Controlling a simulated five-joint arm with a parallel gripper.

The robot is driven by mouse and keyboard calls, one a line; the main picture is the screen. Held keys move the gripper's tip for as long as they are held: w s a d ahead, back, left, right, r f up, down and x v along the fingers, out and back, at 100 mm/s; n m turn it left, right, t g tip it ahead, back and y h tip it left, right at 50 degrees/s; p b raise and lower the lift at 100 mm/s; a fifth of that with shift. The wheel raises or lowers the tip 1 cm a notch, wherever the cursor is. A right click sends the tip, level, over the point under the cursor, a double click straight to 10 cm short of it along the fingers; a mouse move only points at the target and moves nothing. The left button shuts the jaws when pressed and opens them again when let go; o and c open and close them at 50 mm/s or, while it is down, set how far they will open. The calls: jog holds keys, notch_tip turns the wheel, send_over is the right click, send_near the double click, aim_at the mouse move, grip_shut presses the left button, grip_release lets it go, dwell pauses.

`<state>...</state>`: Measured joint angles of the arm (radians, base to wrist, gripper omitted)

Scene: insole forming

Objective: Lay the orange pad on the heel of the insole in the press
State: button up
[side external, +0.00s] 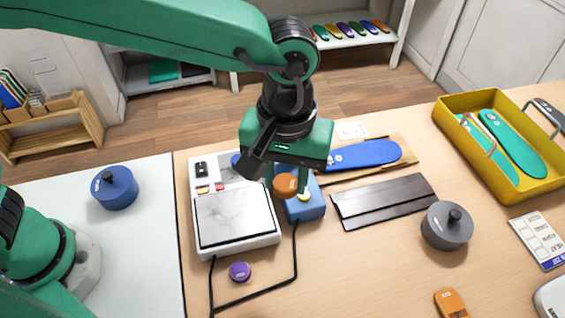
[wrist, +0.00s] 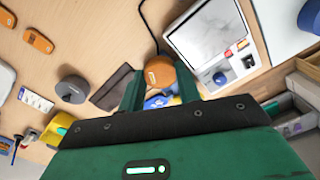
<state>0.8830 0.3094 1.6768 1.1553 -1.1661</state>
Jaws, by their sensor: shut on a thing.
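In the side external view the orange pad (side external: 286,186) is a small round disc between the fingertips of my gripper (side external: 288,180). The gripper is shut on it, above the blue box. In the wrist view the pad (wrist: 160,72) shows between the two green fingers of my gripper (wrist: 160,85). The blue insole (side external: 365,155) lies on a tan wooden board (side external: 408,146) behind and right of the gripper. My gripper hides its left part. A sliver of blue (wrist: 157,101) shows below the pad in the wrist view. I cannot clearly make out the press.
A white machine with a grey plate (side external: 235,215) stands left, beside a blue box (side external: 305,208) with a yellow button. A dark folded slab (side external: 385,201), a grey knobbed weight (side external: 447,226) and a yellow crate (side external: 455,108) stand right. A purple disc (side external: 240,271) lies in front near a black cable.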

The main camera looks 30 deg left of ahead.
jog(key=w+d+n, duration=0.2)
jog(key=w+n, duration=0.1)
jog(key=w, duration=0.8)
jog(key=n, duration=0.3)
send_over(332, 159)
notch_tip(332, 159, down, 3)
jog(key=shift+r, duration=0.2)
jog(key=shift+f, duration=0.1)
jog(key=shift+f, duration=6.55)
jog(key=shift+f, duration=0.25)
jog(key=o, duration=1.4)
jog(key=shift+r, duration=0.15)
